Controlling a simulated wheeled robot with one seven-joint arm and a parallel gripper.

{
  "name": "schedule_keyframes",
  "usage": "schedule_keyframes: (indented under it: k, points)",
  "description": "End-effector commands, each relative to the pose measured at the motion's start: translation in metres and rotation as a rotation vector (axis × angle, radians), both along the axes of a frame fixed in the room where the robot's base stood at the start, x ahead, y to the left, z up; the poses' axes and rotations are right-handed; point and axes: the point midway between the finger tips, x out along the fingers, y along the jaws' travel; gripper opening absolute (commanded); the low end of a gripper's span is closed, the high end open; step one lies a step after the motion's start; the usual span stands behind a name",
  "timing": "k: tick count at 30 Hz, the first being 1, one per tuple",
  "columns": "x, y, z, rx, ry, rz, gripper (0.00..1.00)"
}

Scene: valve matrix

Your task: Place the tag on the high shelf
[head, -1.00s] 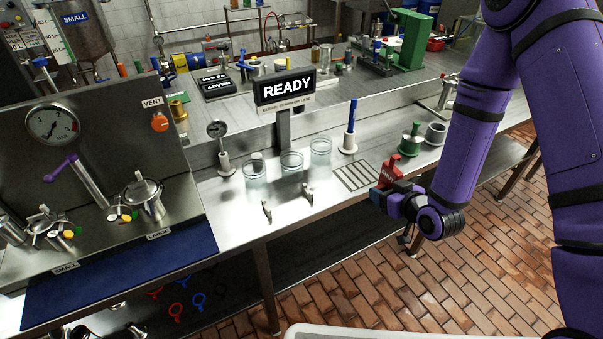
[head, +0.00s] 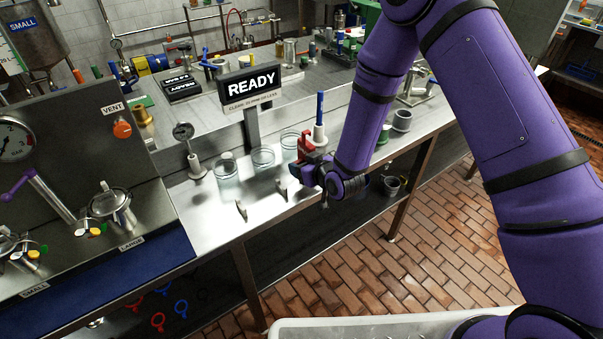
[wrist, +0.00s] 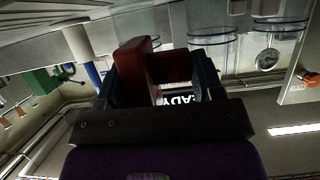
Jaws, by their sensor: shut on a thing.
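The red tag (head: 306,143) is held upright in my gripper (head: 305,168), in front of the right-hand glass jar and the blue-handled post. In the wrist view the red tag (wrist: 140,66) sits between the dark fingers of my gripper (wrist: 158,82); part of it is hidden. A raised metal shelf (head: 215,112) runs behind the lower counter, above the level of the jars. I cannot tell whether it is the high shelf.
Glass jars (head: 263,157) stand on the counter left of my gripper. A READY sign (head: 250,85) stands behind them, with a gauge (head: 183,132) to their left. A blue-handled post (head: 320,115) rises close behind my gripper.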

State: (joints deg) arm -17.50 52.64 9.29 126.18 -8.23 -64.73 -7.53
Motion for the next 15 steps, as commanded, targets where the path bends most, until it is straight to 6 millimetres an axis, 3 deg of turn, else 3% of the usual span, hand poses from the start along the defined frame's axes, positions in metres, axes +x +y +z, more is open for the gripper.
schedule_keyframes:
  k: [3, 10, 15]
  points:
    - [0.004, 0.008, -0.001, 0.001, 0.0, 0.002, 0.3]
    - [0.003, 0.007, -0.033, 0.0, 0.003, 0.001, 0.3]
    - [0.004, 0.007, -0.036, 0.0, 0.0, 0.001, 0.3]
